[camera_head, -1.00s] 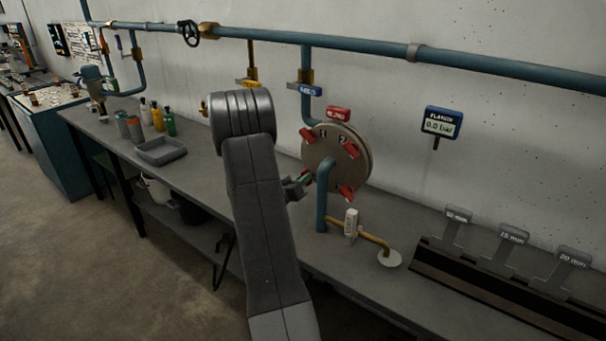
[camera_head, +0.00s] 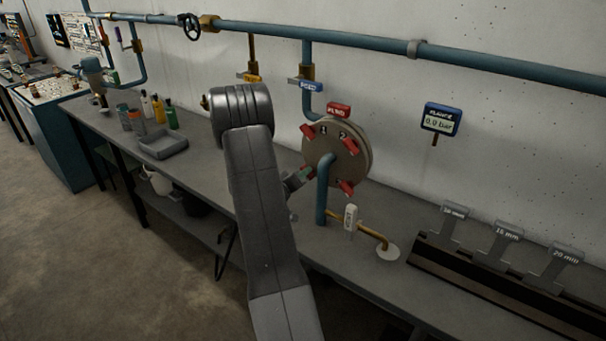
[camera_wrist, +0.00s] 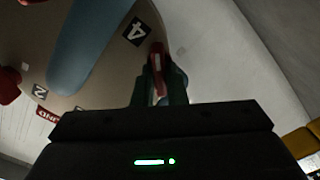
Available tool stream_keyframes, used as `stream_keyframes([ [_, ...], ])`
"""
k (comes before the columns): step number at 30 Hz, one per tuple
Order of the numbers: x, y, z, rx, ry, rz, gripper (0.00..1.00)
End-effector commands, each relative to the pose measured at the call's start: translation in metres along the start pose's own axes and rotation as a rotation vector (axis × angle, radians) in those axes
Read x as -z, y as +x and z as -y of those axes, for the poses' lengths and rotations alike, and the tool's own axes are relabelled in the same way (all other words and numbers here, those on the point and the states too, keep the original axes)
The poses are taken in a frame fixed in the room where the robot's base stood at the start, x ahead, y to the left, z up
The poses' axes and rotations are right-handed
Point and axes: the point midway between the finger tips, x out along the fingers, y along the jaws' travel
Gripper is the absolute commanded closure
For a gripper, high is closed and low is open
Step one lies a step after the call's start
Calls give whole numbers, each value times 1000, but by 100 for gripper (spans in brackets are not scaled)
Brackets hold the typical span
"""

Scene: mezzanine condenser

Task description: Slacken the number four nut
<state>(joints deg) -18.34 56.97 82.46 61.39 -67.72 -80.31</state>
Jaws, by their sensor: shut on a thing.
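The number four nut (camera_wrist: 157,62) is a red winged nut beside the black "4" label (camera_wrist: 135,31) on the round tan flange cover (camera_wrist: 105,75). My gripper (camera_wrist: 159,92) is shut on it, with a dark green finger on each side. In the head view my gripper (camera_head: 299,179) is at the left lower edge of the flange cover (camera_head: 362,165), mostly hidden behind my arm. Other red nuts sit at the upper left (camera_head: 309,130), upper right (camera_head: 351,146) and lower right (camera_head: 346,187) of the cover.
A blue pipe (camera_head: 322,200) rises in front of the cover. A brass pipe (camera_head: 372,238) with a white tag is at its right. The gauge (camera_head: 441,119) reads 0.0 bar. Size-marked tools (camera_head: 507,240) stand in a rack at right. A grey tray (camera_head: 163,145) and bottles are left.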

Motion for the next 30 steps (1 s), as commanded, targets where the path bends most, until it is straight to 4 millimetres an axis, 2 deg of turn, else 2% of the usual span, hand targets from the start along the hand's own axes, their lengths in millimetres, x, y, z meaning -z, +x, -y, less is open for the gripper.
stream_keyframes([
  [5, -1, 0, 1, 2, -1, 1, 100],
  [6, -1, 0, 1, 2, -1, 1, 86],
  [9, -1, 0, 1, 2, 0, 1, 67],
  [20, 0, -4, 1, 1, 1, 0, 66],
  [23, -1, -16, 2, 1, 1, 0, 66],
  [30, -1, -69, 3, 4, 1, -3, 66],
])
